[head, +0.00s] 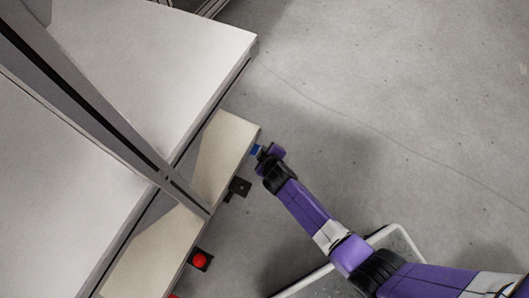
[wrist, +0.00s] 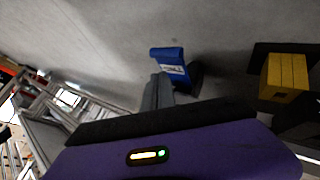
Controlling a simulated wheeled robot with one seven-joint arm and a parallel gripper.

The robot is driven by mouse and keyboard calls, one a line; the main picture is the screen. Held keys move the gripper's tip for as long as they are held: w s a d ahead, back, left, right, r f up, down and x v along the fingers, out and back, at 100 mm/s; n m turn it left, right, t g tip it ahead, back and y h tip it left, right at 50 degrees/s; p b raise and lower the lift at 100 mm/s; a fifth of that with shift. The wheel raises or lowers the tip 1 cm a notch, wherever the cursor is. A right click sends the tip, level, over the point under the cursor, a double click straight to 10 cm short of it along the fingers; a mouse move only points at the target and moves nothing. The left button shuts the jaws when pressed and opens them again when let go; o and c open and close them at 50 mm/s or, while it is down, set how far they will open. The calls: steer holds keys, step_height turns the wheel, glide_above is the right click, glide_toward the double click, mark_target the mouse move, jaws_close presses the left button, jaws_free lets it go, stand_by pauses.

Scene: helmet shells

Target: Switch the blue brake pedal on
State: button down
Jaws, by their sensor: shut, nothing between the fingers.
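The blue brake pedal (head: 255,150) shows as a small blue patch at the edge of the beige bench, partly hidden by my gripper (head: 262,154). In the wrist view the blue pedal (wrist: 170,62) has a pale label on its face and a dark part beside it. My gripper's grey fingers (wrist: 158,92) are shut with nothing between them. Their tips lie close below the pedal's lower left side in that view. I cannot tell whether they touch it.
A yellow block (wrist: 285,78) on a dark mount is right of the pedal in the wrist view. In the head view a beige bench (head: 222,150), a black bracket (head: 239,187) and a red button (head: 199,260) line the left. The grey floor at upper right is clear.

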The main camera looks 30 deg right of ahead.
steer(key=shift+f, duration=0.1)
stand_by(0.7)
steer(key=shift+f+b, duration=0.35)
steer(key=shift+s+f+b, duration=0.1)
steer(key=shift+f+b, duration=1)
steer(key=shift+f, duration=0.45)
stand_by(1.6)
steer(key=shift+r, duration=0.2)
steer(key=shift+r+p, duration=1.85)
steer(key=shift+p, duration=0.05)
steer(key=shift+w+a+r+p, duration=0.1)
steer(key=shift+r+p, duration=1.05)
steer(key=shift+r, duration=0.1)
steer(key=shift+w+r+p, duration=0.1)
steer(key=shift+r+p, duration=1)
steer(key=shift+r, duration=0.15)
